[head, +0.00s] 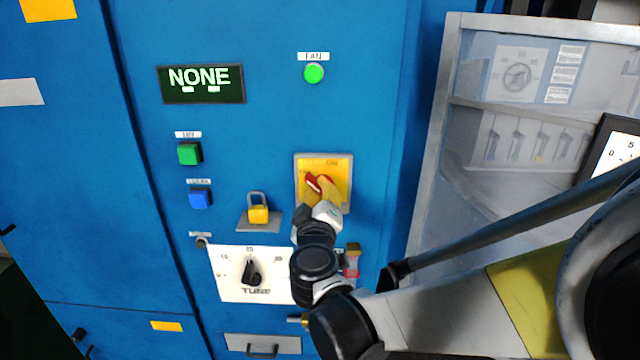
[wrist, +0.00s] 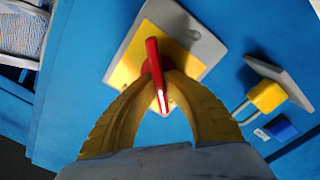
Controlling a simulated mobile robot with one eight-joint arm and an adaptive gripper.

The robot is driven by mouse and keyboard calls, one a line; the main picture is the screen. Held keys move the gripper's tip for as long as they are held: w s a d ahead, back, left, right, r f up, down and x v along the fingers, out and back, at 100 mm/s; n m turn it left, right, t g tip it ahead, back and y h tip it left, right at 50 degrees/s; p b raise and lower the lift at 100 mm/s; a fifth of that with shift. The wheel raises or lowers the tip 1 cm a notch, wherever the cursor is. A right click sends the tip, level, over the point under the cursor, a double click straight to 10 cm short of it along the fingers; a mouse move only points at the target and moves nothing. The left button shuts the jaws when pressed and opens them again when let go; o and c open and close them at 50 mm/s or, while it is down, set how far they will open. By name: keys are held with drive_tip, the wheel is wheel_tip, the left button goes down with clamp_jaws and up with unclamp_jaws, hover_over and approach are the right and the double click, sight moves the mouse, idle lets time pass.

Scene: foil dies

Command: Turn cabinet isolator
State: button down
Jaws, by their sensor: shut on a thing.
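The isolator is a red handle (wrist: 154,72) on a yellow plate with a grey surround (head: 345,185), set on the blue cabinet front. In the head view the red handle (head: 313,182) shows partly above my gripper's fingers and looks tilted. My gripper (head: 322,190) has yellow fingers, and in the wrist view the fingers (wrist: 160,85) are closed on both sides of the red handle. The plate shows "ON" at its upper right; other lettering at its left is too small to read surely.
A yellow padlock (head: 258,214) hangs on a grey bracket left of the isolator. Green (head: 189,153) and blue (head: 200,198) buttons, a dial panel (head: 234,285) and a display (head: 201,83) reading "NONE" are nearby. A grey-framed clear panel (head: 447,130) stands at right. A green fan lamp (head: 313,73) is above.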

drive_tip(key=n, duration=0.1)
drive_tip(key=n+b, duration=0.1)
drive_tip(key=n, duration=0.2)
drive_tip(key=shift+a+f+n, duration=0.15)
drive_tip(key=shift+f+n, duration=0.1)
drive_tip(key=shift+n, duration=0.05)
drive_tip(key=shift+f+n+b, duration=0.1)
drive_tip(key=shift+n+b, duration=0.7)
drive_tip(key=shift+n, duration=1.1)
drive_tip(key=c, duration=1.5)
unclamp_jaws()
drive_tip(key=s, duration=1.2)
drive_tip(key=shift+a, duration=0.2)
